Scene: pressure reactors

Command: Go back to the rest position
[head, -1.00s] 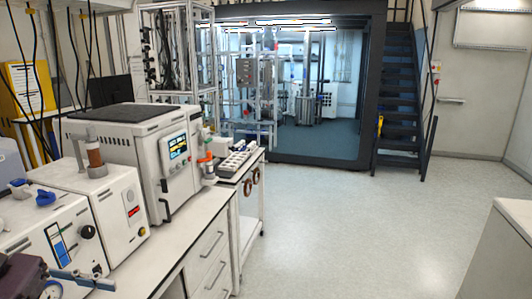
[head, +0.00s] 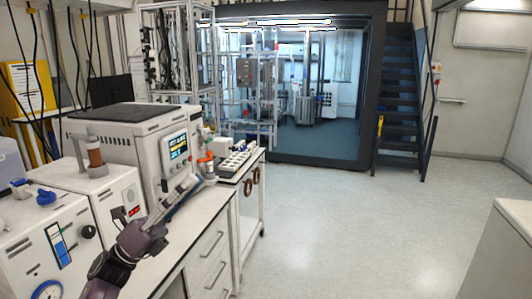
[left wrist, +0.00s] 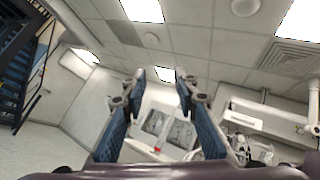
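My left gripper (head: 182,190) reaches in from the bottom left of the head view. It is raised in front of the white bench, and its fingers point up and right. In the picture they overlap the front of the large white instrument (head: 130,140). I cannot tell the exact gap to it. In the left wrist view the two blue-padded fingers (left wrist: 160,85) stand apart with nothing between them, and that camera looks up at the ceiling. My right gripper is not in view.
White devices with a gauge (head: 50,235) and a knob stand on the bench at left. A cart with a vial rack (head: 237,160) stands beyond the bench. The floor (head: 350,230) in the middle is clear. A white counter (head: 510,240) stands at the right edge.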

